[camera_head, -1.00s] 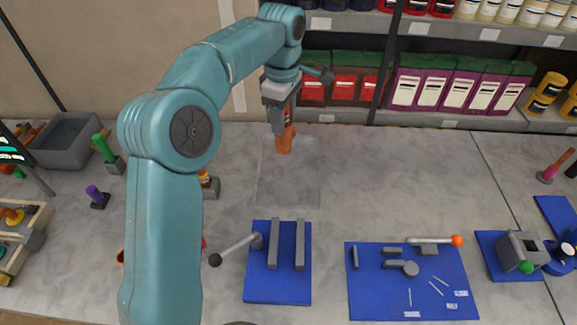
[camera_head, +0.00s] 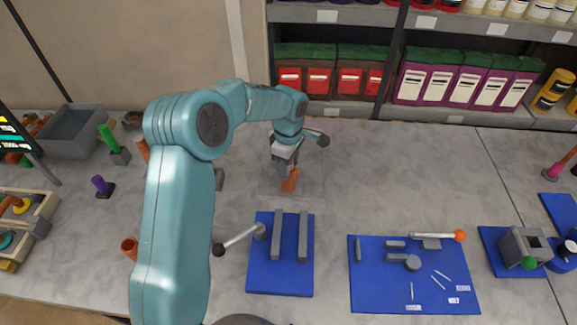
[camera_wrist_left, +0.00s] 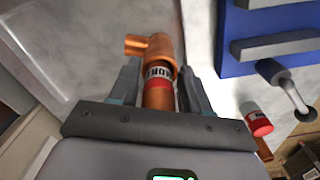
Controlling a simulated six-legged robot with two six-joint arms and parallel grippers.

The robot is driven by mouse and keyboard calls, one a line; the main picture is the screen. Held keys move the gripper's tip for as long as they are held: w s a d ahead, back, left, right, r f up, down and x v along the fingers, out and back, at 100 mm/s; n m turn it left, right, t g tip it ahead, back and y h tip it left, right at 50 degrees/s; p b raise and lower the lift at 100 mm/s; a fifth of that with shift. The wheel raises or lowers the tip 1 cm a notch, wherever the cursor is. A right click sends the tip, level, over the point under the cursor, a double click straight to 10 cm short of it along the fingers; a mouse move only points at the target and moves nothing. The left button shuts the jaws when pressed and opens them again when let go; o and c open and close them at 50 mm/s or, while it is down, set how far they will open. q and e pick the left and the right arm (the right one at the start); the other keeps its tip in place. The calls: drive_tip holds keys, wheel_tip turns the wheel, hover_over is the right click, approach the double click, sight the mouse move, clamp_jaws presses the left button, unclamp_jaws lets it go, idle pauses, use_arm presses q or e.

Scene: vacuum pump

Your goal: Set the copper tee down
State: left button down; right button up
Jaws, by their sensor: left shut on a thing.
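My left gripper (camera_head: 287,170) is shut on the copper tee (camera_head: 290,182), over a pale, faintly outlined square (camera_head: 315,186) on the bench. In the left wrist view the gripper's fingers (camera_wrist_left: 160,82) stand on both sides of the tee (camera_wrist_left: 160,48), which has a side branch pointing left and a red and white band on its pipe. I cannot tell whether the tee's lower end touches the surface. My right gripper is not in view.
A blue mat (camera_head: 258,284) with two grey bars and a black-knobbed lever lies in front. Another blue mat (camera_head: 380,295) with small tools is to its right. A copper piece (camera_head: 130,249) stands at the left. Stocked shelves (camera_head: 350,112) stand behind.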

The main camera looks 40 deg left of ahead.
use_arm(q)
drive_tip(key=shift+f, duration=0.45)
drive_tip(key=shift+s+d+r, duration=0.1)
drive_tip(key=shift+r, duration=0.05)
drive_tip(key=shift+f, duration=0.25)
drive_tip(key=c, duration=0.5)
unclamp_jaws()
drive_tip(key=shift+r, duration=0.1)
